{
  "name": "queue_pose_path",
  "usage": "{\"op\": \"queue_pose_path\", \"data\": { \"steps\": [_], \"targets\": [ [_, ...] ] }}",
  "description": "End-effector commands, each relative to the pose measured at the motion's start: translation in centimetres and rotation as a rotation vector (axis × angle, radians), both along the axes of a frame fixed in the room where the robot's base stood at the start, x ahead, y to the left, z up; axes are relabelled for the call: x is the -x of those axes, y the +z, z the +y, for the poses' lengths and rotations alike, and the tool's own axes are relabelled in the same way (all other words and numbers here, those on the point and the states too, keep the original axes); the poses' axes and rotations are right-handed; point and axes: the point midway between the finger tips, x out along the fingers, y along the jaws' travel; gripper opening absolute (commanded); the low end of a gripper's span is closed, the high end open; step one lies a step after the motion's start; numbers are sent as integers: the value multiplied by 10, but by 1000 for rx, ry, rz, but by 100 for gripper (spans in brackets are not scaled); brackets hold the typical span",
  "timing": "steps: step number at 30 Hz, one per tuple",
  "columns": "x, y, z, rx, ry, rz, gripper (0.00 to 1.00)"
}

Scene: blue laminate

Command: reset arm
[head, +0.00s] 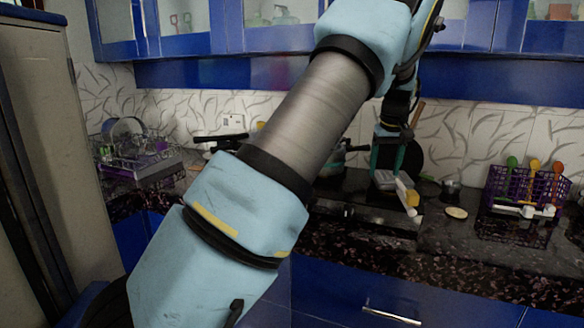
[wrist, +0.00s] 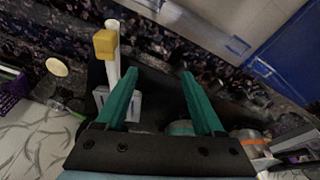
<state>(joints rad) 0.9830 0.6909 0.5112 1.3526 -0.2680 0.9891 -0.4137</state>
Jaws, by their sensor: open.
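My arm crosses the head view from the bottom left to the top and hides the middle of the counter. My gripper (head: 388,160) points down over the back of the dark counter, right of centre. In the wrist view its two teal fingers (wrist: 159,73) are wide apart with nothing between them. A white-handled item (wrist: 113,65) with a yellow block (wrist: 106,43) lies just beyond the left finger there. It also shows below my gripper in the head view (head: 412,198). I cannot tell whether a finger touches it.
A purple rack (head: 525,187) with colourful utensils stands at the right. A small metal pot (head: 450,187) and a round pale item (head: 456,212) are near it. A dish rack (head: 140,160) stands at the left. Blue wall cabinets (head: 480,25) hang above. The front right counter (head: 480,250) is clear.

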Motion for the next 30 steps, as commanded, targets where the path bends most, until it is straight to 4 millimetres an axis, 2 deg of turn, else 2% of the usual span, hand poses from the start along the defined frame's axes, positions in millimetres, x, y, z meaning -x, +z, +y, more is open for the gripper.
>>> {"op": "queue_pose_path", "data": {
  "steps": [1,3,6,8,9,11,12,15,18,22,25,30],
  "targets": [
    [-4,-3,41,8,33,19,70],
    [-1,-10,93,15,55,40,70],
    [16,-21,159,25,71,62,70],
    [33,-27,194,29,71,69,70],
    [46,-31,216,31,69,74,70],
    [69,-37,247,31,63,78,70],
    [86,-41,265,30,55,78,70],
    [130,-50,303,22,31,76,70],
    [170,-59,330,9,6,72,70],
    [207,-68,349,-8,-22,67,70],
    [222,-72,356,-14,-33,65,70],
    [226,-73,357,-17,-38,66,70]
  ]
}}
